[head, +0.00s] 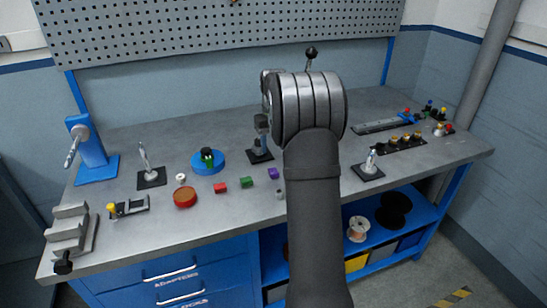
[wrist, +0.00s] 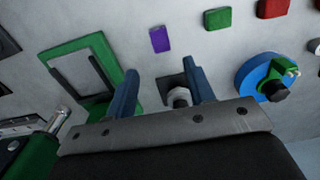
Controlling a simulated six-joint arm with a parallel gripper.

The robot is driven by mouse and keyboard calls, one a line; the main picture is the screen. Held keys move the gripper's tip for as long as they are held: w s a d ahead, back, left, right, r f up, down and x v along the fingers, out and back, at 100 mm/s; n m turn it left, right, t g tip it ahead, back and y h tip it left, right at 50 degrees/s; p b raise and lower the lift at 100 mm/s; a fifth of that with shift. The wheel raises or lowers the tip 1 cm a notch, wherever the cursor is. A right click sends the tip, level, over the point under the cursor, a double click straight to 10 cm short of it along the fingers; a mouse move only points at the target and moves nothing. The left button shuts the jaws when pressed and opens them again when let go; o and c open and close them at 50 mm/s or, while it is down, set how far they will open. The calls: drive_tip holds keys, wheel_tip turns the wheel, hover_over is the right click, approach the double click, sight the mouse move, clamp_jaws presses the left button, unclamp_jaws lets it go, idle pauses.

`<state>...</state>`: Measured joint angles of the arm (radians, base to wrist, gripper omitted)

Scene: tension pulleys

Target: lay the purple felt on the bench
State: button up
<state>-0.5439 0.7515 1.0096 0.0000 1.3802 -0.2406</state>
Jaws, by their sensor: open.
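The purple felt (head: 272,173) is a small block-like piece resting on the grey bench (head: 232,205), left of my arm in the head view. In the wrist view the purple felt (wrist: 159,39) lies beyond my fingertips, apart from them. My gripper (wrist: 163,84) is open with its two blue fingers spread and nothing held. A dark base with a pale round post (wrist: 179,96) shows between and behind the fingers. In the head view my arm hides my fingers.
A green block (head: 245,174) and a red block (head: 220,188) lie left of the felt. A blue disc (head: 205,169), a red-brown disc (head: 185,198) and a green frame (wrist: 88,62) are nearby. The bench front between the red-brown disc and my arm has bare room.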

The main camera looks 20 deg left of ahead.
sight(273, 171)
wheel_tip(273, 171, up, 2)
drive_tip(key=shift+r, duration=0.2)
wheel_tip(273, 171, down, 12)
drive_tip(key=shift+f, duration=0.1)
drive_tip(key=shift+r, duration=1.85)
